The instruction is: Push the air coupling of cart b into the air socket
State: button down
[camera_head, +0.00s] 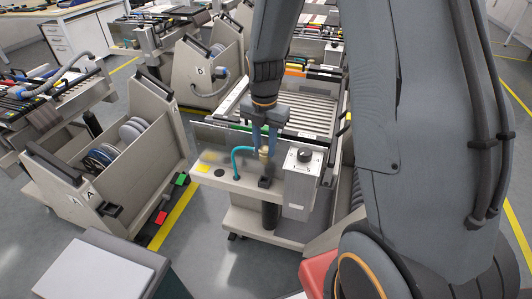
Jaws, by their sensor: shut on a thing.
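My gripper (264,146) points down over the front ledge (228,183) of the middle trolley. It is shut on the air coupling (264,154), a small tan piece between the fingertips. A teal hose (235,160) arches from the ledge up to the coupling. A black square fitting (265,182), which looks like the air socket, sits on the ledge just below the coupling. The coupling appears apart from it, with a small gap. No letter b shows on this trolley, and the fingers partly hide the coupling.
A grey box with a black knob (304,156) stands close to the right of the coupling. A trolley marked A (88,196) holding reels stands at left, and one marked D (200,72) stands behind. A pale-topped cabinet (98,268) is at front left.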

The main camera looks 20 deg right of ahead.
aim_at(265, 148)
jog(key=shift+r+p, duration=1.4)
jog(key=shift+r, duration=0.15)
